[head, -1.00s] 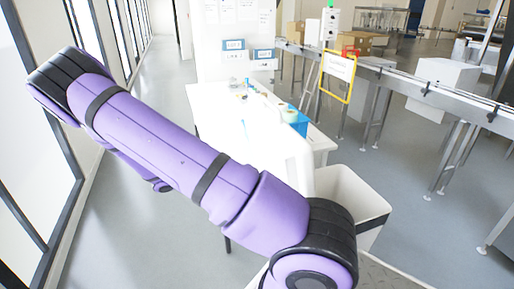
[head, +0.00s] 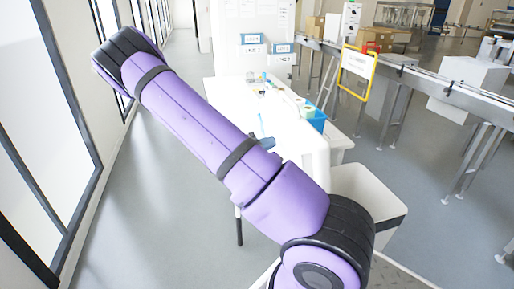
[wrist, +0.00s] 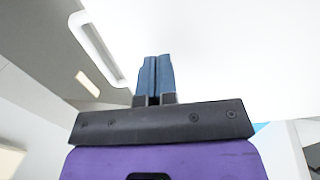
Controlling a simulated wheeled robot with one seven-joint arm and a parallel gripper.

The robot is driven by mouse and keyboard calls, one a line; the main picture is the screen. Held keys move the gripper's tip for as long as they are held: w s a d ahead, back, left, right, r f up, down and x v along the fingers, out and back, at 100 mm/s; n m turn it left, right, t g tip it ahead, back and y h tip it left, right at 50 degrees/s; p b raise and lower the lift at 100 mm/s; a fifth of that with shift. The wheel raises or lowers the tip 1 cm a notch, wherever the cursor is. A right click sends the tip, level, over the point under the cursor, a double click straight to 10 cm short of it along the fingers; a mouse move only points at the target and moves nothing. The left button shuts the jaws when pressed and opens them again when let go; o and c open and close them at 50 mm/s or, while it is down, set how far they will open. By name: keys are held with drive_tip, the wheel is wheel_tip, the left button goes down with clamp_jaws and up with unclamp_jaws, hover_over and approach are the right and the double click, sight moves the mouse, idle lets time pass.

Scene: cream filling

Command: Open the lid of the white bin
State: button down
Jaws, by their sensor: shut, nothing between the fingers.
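A white table (head: 228,95) with small items and a blue box (head: 316,118) stands behind the bin. A conveyor (head: 425,78) runs along the right, with a yellow-framed sign (head: 358,64). Windows line the left. The grey floor between windows and table is clear.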

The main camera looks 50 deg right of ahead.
sight(293, 131)
drive_tip(key=shift+s+d+r, duration=0.1)
drive_tip(key=shift+s+d, duration=0.25)
drive_tip(key=shift+d, duration=0.25)
drive_tip(key=s+d+r, duration=0.1)
drive_tip(key=d, duration=0.1)
drive_tip(key=s+d+r+y, duration=0.1)
drive_tip(key=d, duration=0.1)
drive_tip(key=s+d+r+t+y, duration=0.1)
drive_tip(key=d, duration=0.1)
drive_tip(key=shift+s, duration=0.4)
drive_tip(key=shift+w+a, duration=0.1)
drive_tip(key=shift+w, duration=0.1)
drive_tip(key=v, duration=1.3)
drive_tip(key=shift+a, duration=0.3)
